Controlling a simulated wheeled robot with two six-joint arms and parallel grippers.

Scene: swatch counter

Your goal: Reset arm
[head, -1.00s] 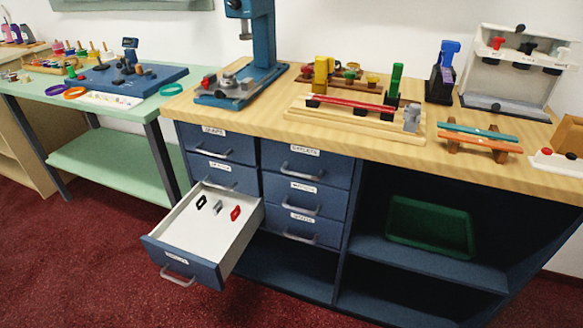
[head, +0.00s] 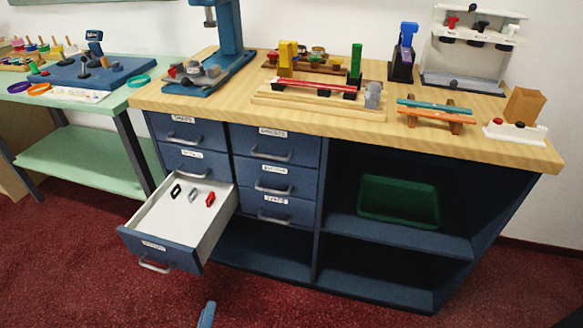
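A small blue piece at the bottom edge of the head view appears to be part of my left gripper (head: 207,315). It is over the red carpet, below and apart from the open drawer. Its fingers cannot be made out, so I cannot tell whether it is open or shut. My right gripper is out of view. The lower left drawer (head: 155,239) of the blue cabinet is pulled out. A black clip-like piece (head: 175,191), a grey one (head: 193,195) and a red one (head: 210,199) lie in it.
The wooden counter (head: 220,111) carries a blue press (head: 230,35), several fixtures and a white rack (head: 470,50). A green bin (head: 398,202) sits on the cabinet's open shelf. A green table (head: 80,160) stands at left. The carpet (head: 60,270) in front is clear.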

